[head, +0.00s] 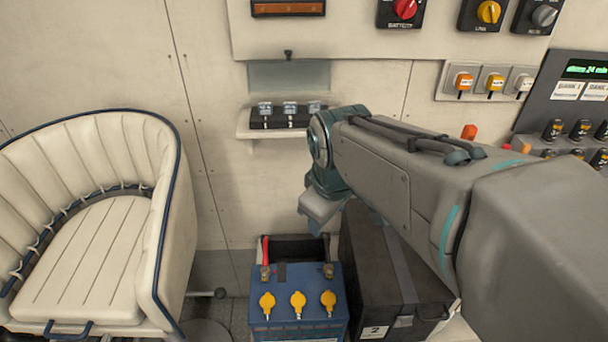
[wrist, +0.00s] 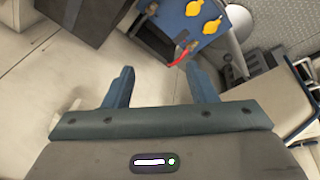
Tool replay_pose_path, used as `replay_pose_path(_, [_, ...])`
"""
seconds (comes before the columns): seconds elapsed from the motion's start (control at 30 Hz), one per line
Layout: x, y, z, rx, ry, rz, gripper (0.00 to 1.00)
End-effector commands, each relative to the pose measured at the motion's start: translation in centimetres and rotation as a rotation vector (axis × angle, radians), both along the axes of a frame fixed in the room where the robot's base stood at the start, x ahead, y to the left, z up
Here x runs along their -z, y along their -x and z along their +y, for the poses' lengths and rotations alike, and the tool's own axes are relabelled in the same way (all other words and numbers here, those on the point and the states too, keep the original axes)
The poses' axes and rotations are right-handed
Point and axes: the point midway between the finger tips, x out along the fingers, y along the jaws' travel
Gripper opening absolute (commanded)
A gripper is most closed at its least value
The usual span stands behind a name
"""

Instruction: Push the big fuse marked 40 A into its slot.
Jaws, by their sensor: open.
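A black holder (head: 285,118) with three clear-topped pieces (head: 290,107) sits on a small white wall shelf (head: 250,135); they look like fuses. No 40 A marking is readable, so I cannot tell which is the big fuse or how deep any sits. My gripper (head: 322,208) hangs in front of the wall, below and right of the holder, apart from it. In the wrist view my gripper (wrist: 159,70) is open, with nothing between its two fingers. That view faces down to the floor and does not show the holder.
A blue battery (head: 300,320) with yellow caps stands below, beside a dark case (head: 380,270). It also shows in the wrist view (wrist: 185,30). A cream seat (head: 90,240) is at left. Rotary switches (head: 403,12) and a breaker panel (head: 560,100) are at upper right.

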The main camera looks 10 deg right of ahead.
Motion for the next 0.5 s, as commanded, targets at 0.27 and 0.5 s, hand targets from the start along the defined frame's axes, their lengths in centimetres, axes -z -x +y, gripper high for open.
replay_pose_path(0.27, [2.7, 4.1, -0.2, 0.458, -0.166, 0.003, 0.52])
replay_pose_path(0.5, [3.4, 5.1, -0.2, 0.582, -0.209, 0.008, 0.52])
